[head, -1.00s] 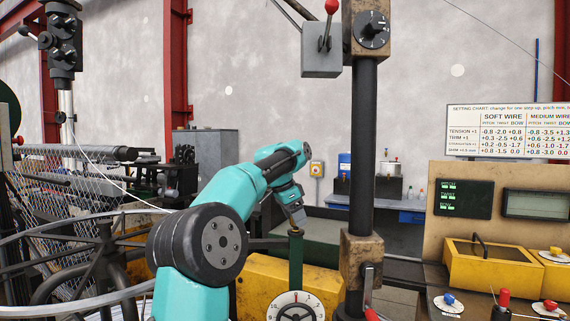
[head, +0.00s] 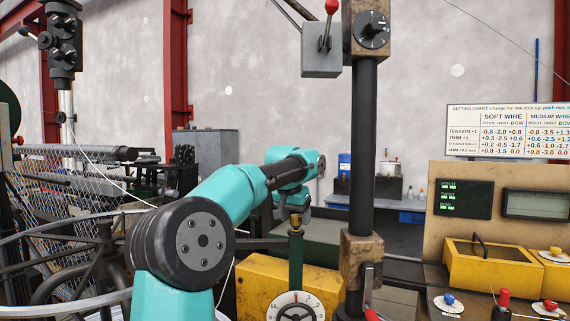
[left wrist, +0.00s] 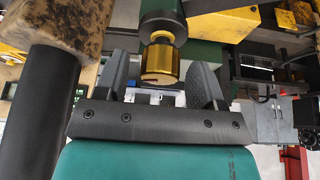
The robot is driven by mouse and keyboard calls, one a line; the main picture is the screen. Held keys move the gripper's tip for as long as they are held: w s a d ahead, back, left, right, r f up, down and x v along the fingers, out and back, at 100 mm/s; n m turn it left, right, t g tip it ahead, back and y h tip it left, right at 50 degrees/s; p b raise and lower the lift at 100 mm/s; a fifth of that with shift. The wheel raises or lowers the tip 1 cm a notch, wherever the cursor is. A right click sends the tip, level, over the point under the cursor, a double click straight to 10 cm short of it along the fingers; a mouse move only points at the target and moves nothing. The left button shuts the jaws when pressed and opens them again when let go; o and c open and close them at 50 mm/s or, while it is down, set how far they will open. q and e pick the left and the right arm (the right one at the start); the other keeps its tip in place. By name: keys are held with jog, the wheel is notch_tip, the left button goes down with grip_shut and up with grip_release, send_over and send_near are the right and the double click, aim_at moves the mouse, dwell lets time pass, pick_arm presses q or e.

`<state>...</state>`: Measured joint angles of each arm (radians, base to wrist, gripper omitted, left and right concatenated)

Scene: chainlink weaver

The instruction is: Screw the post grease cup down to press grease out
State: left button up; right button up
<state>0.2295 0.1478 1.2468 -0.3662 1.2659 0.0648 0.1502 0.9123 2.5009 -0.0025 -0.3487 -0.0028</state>
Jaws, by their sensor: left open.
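The brass grease cup (head: 295,219) stands on top of a slim green post (head: 296,258) in the middle of the head view. In the left wrist view the gold-coloured cup (left wrist: 158,62) lies between the two dark fingers, with a gap to each side. My left gripper (left wrist: 160,72) is open and straddles the cup without visibly gripping it. In the head view the left wrist sits just above the cup, and the fingers are mostly hidden. My right gripper is not in view.
A thick black column (head: 363,150) with a brown block (head: 361,260) stands close right of the post. A white dial (head: 295,307) sits low in front of the post. A yellow housing (head: 262,285) is behind it. A mesh and wheel are at left.

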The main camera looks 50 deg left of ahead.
pick_arm(q)
jog(key=shift+r+n, duration=0.2)
jog(key=shift+n, duration=0.1)
jog(key=v, duration=1.7)
jog(key=shift+d, duration=0.25)
jog(key=shift+w, duration=0.15)
